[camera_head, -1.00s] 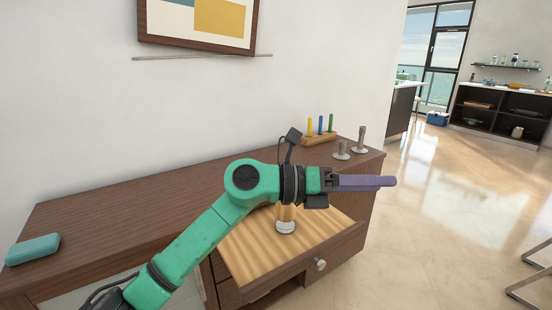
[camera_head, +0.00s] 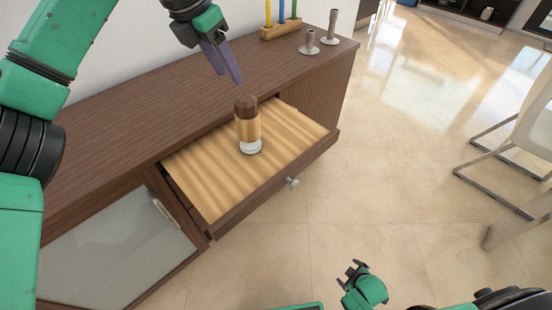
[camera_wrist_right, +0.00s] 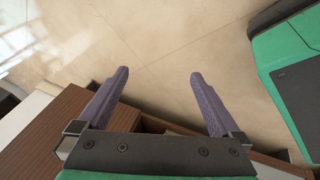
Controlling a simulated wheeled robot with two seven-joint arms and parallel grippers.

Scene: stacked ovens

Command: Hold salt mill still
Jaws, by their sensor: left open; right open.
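The salt mill (camera_head: 248,128) stands upright in the open drawer (camera_head: 205,190), with a dark brown top, an amber-brown body and a pale base. My left gripper (camera_head: 227,76) is open and empty above the cabinet top, behind the mill and apart from it. My right gripper (camera_head: 350,271) is low over the floor in front of the drawer, well away from the mill. In the right wrist view this gripper (camera_wrist_right: 159,73) is open, with only floor between its fingers. The mill does not show in that view.
The wooden cabinet (camera_head: 115,130) has a frosted door (camera_head: 115,250) left of the drawer. A holder with colored candles (camera_head: 281,30) and two grey candlesticks (camera_head: 309,43) stand at the back right. A chair (camera_head: 515,140) is at the right. Floor before the drawer is clear.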

